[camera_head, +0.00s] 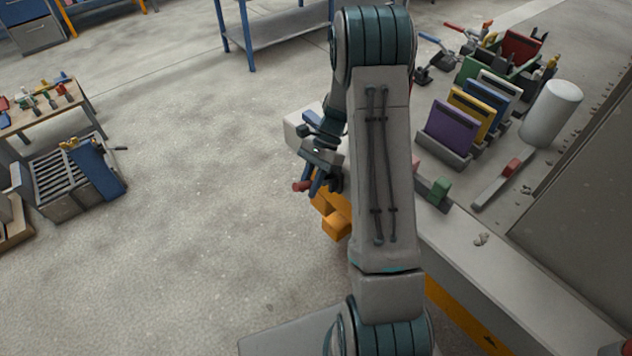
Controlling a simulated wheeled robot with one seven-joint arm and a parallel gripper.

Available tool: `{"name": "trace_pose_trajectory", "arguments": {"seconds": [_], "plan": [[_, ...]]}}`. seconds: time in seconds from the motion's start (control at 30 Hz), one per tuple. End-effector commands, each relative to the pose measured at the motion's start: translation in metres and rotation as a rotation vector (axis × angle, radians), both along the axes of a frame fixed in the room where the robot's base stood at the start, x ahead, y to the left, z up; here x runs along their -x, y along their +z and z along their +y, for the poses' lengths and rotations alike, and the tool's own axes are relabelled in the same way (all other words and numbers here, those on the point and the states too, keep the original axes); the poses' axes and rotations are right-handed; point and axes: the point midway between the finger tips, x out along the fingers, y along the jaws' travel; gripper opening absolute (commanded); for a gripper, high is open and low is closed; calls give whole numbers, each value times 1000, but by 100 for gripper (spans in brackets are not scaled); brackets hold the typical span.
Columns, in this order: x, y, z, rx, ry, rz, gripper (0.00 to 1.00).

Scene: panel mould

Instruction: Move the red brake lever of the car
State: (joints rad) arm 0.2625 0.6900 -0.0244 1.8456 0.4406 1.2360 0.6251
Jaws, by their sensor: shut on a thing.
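My gripper (322,180) is at the left of my arm, beside the near-left end of the grey bench. It is small in view and partly hidden by its own wrist. The red brake lever (301,186) shows as a short red end at the gripper's fingers, and the jaws are shut on it. The rest of the lever is hidden behind the gripper and my arm. Orange parts (336,224) of what looks like the car show just below the gripper. Most of the car is hidden by my arm.
The bench (480,255) carries a purple panel (452,128) among other upright panels, a white cylinder (551,113), a grey bar with a red block (511,166) and a green block (440,189). A slotted crate (62,205) stands at left. The floor between is clear.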

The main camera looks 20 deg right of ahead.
Motion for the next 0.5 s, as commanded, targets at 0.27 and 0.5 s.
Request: {"name": "trace_pose_trajectory", "arguments": {"seconds": [0.27,0.5], "plan": [[1,0,0,-4,-2,3,0],[0,0,-1,-2,-3,2,42]]}}
